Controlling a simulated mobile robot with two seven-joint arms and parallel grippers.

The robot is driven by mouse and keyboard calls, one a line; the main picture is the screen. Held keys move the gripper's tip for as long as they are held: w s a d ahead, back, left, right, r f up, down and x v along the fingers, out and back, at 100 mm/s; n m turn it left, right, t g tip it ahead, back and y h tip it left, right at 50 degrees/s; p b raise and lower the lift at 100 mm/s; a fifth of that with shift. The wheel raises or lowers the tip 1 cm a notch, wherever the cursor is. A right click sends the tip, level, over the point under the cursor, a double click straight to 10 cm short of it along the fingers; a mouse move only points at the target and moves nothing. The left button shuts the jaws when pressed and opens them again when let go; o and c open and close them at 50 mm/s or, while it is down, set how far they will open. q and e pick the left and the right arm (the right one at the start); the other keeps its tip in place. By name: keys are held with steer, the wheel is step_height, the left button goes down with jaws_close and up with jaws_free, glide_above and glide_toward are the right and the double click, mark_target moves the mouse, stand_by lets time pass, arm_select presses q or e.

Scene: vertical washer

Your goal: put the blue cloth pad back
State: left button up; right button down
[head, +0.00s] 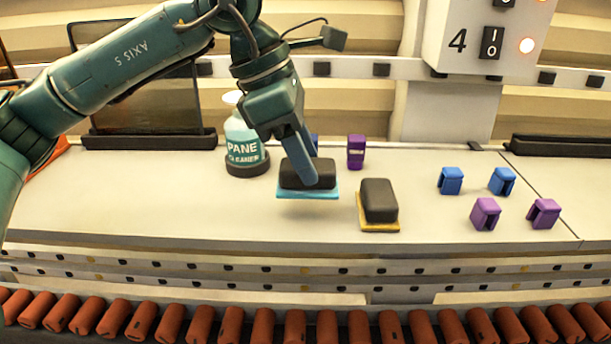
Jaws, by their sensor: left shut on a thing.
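The blue cloth pad (308,193) has a black block-shaped grip on a flat light-blue base. My left gripper (317,180) comes down from above and is shut on the pad's black grip. A shadow shows below the pad's front edge, so it seems to be just above the white table (150,210). A similar pad with a yellow base (379,205) sits on the table just to the right, apart from it. My right gripper is not in view.
A pane cleaner bottle (245,145) stands left of the gripper. A purple clip (356,152) and a partly hidden blue clip stand behind. Blue clips (451,181) and purple clips (486,214) stand at right. Orange rollers (265,326) run along the front. The table's left front is clear.

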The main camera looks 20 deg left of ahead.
arm_select(q)
steer(key=shift+f, duration=0.3)
step_height(320, 180, down, 3)
steer(key=shift+f+p, duration=0.1)
steer(key=shift+p, duration=0.2)
steer(key=shift+f, duration=0.2)
steer(key=shift+w, duration=0.1)
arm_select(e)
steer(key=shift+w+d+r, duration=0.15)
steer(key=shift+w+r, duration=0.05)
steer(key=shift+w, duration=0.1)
arm_select(q)
steer(key=shift+f, duration=0.1)
steer(key=o, duration=0.9)
